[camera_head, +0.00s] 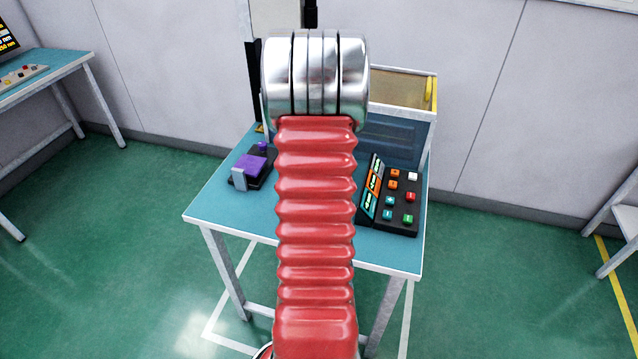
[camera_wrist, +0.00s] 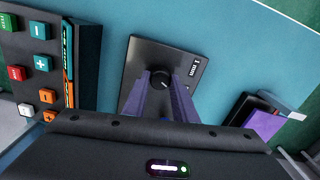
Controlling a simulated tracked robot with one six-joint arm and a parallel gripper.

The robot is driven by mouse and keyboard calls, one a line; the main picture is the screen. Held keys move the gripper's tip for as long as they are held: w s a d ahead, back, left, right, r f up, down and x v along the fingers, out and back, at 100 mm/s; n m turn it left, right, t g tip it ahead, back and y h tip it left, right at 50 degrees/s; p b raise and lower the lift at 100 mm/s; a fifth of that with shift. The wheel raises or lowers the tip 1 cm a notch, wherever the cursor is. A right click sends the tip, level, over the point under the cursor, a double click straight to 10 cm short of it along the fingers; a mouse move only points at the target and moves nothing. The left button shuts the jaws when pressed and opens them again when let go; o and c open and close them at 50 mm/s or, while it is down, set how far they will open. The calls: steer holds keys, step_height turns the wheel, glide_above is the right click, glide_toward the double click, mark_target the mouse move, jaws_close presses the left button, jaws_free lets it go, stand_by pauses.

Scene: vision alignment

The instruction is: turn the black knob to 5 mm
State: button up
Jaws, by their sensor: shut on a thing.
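The black knob (camera_wrist: 161,79) sits on a dark square plate (camera_wrist: 150,56) in the upper middle of the wrist view. It has a small light mark on top. A label or readout on the plate's right edge reads "1 mm" (camera_wrist: 195,66). My gripper (camera_wrist: 160,84) reaches in from below with its two purple fingers, one on each side of the knob, shut on it. In the head view my red arm hides the knob, the plate and my gripper.
A control box (camera_head: 393,199) with coloured buttons stands right on the blue table (camera_head: 225,205). A purple block on a dark base (camera_head: 251,167) stands left. A bin with a yellow handle (camera_head: 405,90) is behind. Bare tabletop lies between the devices.

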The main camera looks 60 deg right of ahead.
steer(key=shift+m, duration=0.5)
steer(key=shift+w+a, duration=0.1)
steer(key=o, duration=1)
steer(key=shift+r, duration=0.1)
step_height(320, 180, up, 14)
steer(key=shift+f, duration=0.2)
stand_by(0.4)
